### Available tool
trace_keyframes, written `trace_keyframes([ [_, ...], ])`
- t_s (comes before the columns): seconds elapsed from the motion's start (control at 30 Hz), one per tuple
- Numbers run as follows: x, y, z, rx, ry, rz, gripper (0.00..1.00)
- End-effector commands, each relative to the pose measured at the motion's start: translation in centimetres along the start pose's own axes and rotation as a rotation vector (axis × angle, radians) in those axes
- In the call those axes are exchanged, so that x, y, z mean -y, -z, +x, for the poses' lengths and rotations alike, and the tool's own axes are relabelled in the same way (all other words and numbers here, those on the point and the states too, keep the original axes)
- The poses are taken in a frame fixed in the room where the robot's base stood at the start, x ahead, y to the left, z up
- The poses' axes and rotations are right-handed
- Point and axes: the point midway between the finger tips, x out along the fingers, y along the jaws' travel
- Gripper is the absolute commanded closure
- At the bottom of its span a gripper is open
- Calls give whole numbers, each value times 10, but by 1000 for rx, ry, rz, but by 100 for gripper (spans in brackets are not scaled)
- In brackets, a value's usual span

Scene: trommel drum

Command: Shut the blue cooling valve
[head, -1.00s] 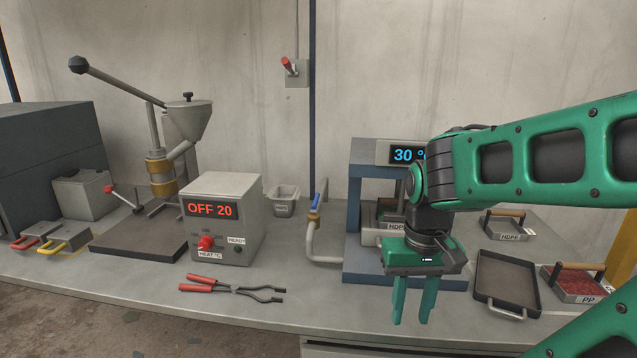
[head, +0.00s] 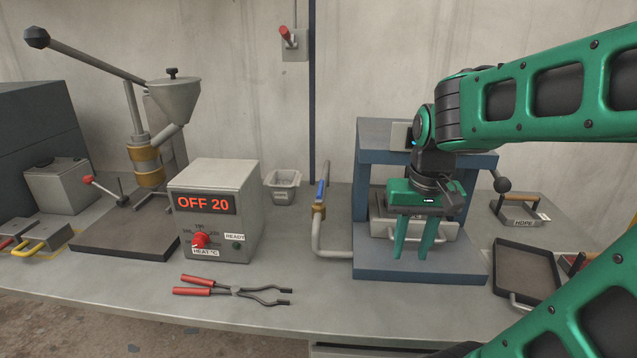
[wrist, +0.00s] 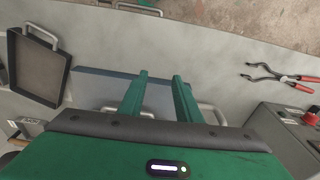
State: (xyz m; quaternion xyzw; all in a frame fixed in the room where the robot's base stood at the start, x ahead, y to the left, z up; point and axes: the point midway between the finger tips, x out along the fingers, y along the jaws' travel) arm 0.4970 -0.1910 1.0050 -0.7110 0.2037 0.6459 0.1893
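The blue cooling valve lever (head: 320,191) stands upright on a brass body on the grey pipe (head: 316,235), left of the blue press frame (head: 370,225) in the head view. My gripper (head: 412,255) hangs pointing down in front of the press, to the right of the valve and apart from it. Its two green fingers are spread with a gap between them and nothing held. The fingers also show in the wrist view (wrist: 160,82), over the press base. The valve cannot be made out in the wrist view.
A heater box (head: 212,215) reading OFF 20 stands left of the valve. Red-handled tongs (head: 235,290) lie in front of it. A small grey cup (head: 282,187) sits behind. A dark tray (head: 525,268) lies to the right. Bench around the pipe's left side is clear.

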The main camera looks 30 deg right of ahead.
Motion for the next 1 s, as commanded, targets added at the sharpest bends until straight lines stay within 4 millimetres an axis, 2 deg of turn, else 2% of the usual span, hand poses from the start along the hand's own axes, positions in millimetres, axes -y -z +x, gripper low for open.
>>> trace_keyframes([
  [0.03,15,30,-8,-36,4,-3,69],
  [0.2,82,127,-36,-169,56,0,69],
  [0.3,124,173,-49,-231,102,-1,69],
  [0.4,153,207,-59,-269,139,17,69],
  [0.53,169,236,-66,-289,165,55,69],
  [0.7,177,250,-67,-298,177,75,69],
  [0.87,179,255,-52,-296,177,76,69],
  [1.0,183,262,-29,-296,177,76,69],
])
